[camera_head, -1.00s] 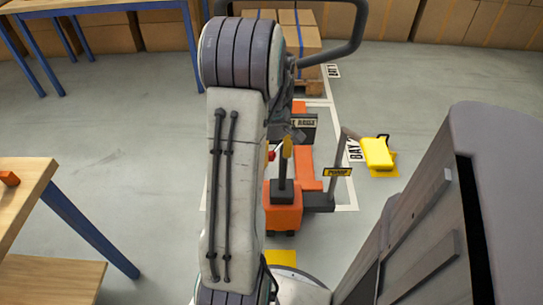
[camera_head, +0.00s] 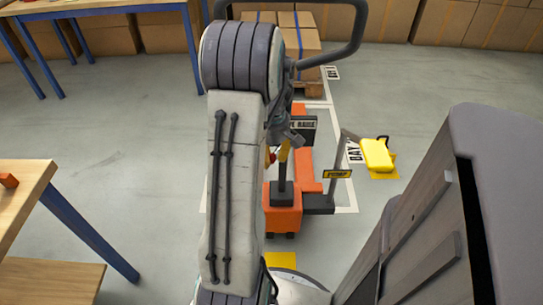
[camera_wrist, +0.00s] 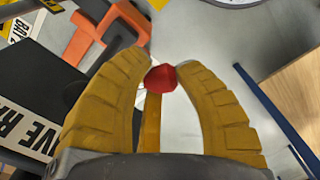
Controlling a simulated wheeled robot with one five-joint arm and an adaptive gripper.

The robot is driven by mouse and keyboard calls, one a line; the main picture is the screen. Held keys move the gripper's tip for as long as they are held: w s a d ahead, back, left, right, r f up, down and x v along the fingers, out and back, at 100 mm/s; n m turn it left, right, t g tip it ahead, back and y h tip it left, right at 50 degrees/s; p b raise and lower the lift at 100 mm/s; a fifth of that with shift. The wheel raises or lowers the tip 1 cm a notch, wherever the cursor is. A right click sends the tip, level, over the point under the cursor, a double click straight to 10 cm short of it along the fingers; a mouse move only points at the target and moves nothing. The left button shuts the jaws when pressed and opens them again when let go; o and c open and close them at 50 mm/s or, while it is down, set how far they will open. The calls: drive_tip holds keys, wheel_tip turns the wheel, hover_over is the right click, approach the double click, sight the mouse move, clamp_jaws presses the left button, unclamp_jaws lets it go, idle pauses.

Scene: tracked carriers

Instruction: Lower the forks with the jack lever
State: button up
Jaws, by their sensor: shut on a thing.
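The orange pallet jack (camera_head: 285,218) stands on the floor in the middle of the head view, with a large dark handle loop (camera_head: 355,25) above it. In the wrist view my gripper (camera_wrist: 160,70) has its two yellow fingers closed around a red knob (camera_wrist: 161,78) on top of a thin yellow lever (camera_wrist: 151,122). The knob also shows small beside my arm in the head view (camera_head: 271,157). A dark sign with white lettering, partly reading "VE RAISE" (camera_wrist: 30,130), sits left of the fingers. My arm hides part of the jack.
A "PUMP" label (camera_head: 338,174) is at the jack's right side. A yellow object (camera_head: 377,154) lies on the floor farther right. Boxes on a pallet (camera_head: 302,45) stand ahead. A wooden table (camera_head: 25,185) is at the left, with open floor between.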

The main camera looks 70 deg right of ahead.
clamp_jaws()
drive_tip(key=shift+s, duration=0.1)
drive_tip(key=s+n+p, duration=0.1)
drive_tip(key=s+n, duration=0.3)
idle(0.4)
drive_tip(key=shift+s+d, duration=0.15)
idle(0.3)
